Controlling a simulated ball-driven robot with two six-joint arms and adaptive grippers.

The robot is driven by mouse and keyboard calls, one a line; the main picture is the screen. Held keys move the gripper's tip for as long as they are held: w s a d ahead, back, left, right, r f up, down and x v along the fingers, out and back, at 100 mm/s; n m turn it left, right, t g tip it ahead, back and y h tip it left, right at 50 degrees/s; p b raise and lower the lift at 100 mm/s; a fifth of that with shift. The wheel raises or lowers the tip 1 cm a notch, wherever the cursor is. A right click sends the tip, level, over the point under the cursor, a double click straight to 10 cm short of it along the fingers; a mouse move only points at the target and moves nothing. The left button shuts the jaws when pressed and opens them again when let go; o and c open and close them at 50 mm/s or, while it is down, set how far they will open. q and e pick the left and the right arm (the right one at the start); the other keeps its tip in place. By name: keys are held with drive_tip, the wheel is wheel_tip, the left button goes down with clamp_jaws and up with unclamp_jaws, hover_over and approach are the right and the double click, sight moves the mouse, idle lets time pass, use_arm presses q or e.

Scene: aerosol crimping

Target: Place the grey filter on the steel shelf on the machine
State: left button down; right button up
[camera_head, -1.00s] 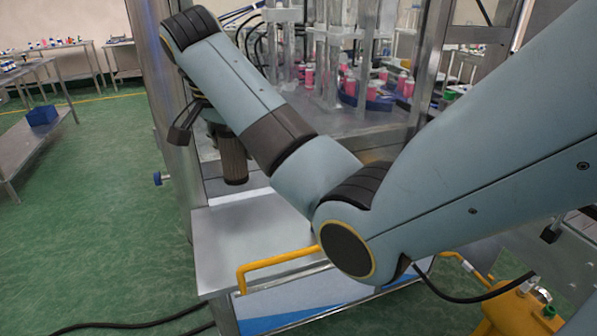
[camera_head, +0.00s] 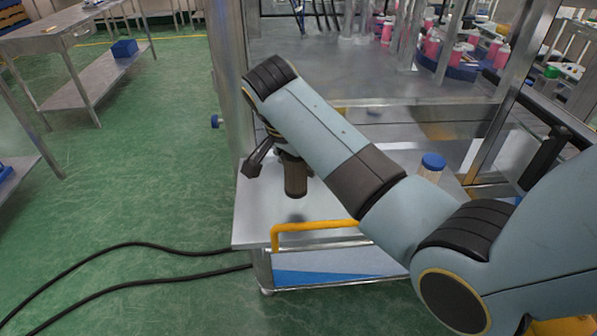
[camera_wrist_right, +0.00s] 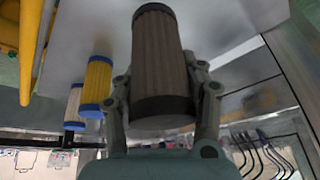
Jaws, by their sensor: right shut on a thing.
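The grey filter (camera_head: 295,180), a dark pleated cylinder with black ends, is in my right gripper (camera_head: 281,160). It hangs about upright over the steel shelf (camera_head: 256,216), and a dark shadow lies on the shelf below it, apart from its lower end. In the right wrist view the grey filter (camera_wrist_right: 160,65) sits between the two fingers of my right gripper (camera_wrist_right: 162,92), which are shut on its sides. The shelf fills the upper part of that view. My right arm hides part of the shelf in the head view. My left gripper is not in view.
A yellow filter with blue ends (camera_wrist_right: 97,85) and a white filter with blue ends (camera_wrist_right: 73,105) stand beside the grey one in the wrist view. A yellow rail (camera_head: 310,226) runs along the shelf front. A metal post (camera_head: 229,80) rises at the shelf's left.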

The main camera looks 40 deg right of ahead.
sight(295, 176)
drive_tip(key=shift+w+a+f, duration=0.15)
drive_tip(key=shift+w+f, duration=0.3)
drive_tip(key=shift+w, duration=0.2)
wheel_tip(295, 176, down, 3)
drive_tip(key=shift+f+p, duration=0.15)
drive_tip(key=shift+p, duration=0.15)
drive_tip(key=shift+f, duration=0.35)
drive_tip(key=shift+f, duration=0.1)
drive_tip(key=o, duration=1.2)
drive_tip(key=shift+a+r, duration=0.15)
drive_tip(key=shift+r, duration=0.3)
drive_tip(key=v, duration=1.1)
drive_tip(key=shift+r+b, duration=0.2)
drive_tip(key=shift+b, duration=0.1)
